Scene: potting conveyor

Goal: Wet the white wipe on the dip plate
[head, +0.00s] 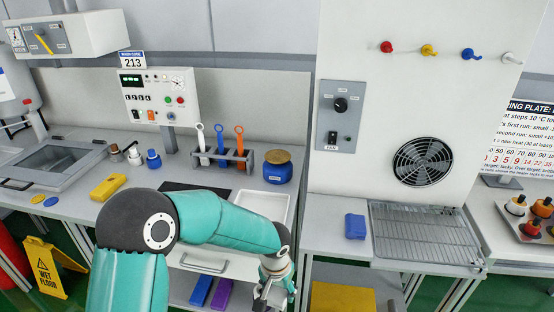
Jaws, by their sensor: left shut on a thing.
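A blue round can (277,172) with a brown-gold dished plate (277,156) on top stands on the left bench, right of the tool rack; the plate looks like the dip plate. My left gripper (270,296) is low at the bottom edge, in front of the bench and below the can. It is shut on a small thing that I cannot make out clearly. No white wipe shows plainly elsewhere; whether it is the held thing I cannot tell.
A white tray (286,207) lies before the can. A rack (224,157) holds upright coloured tools. A blue block (355,226) sits near a wire grille (425,237). A yellow block (108,187) lies on the left bench. A tall white panel (390,130) stands right of the can.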

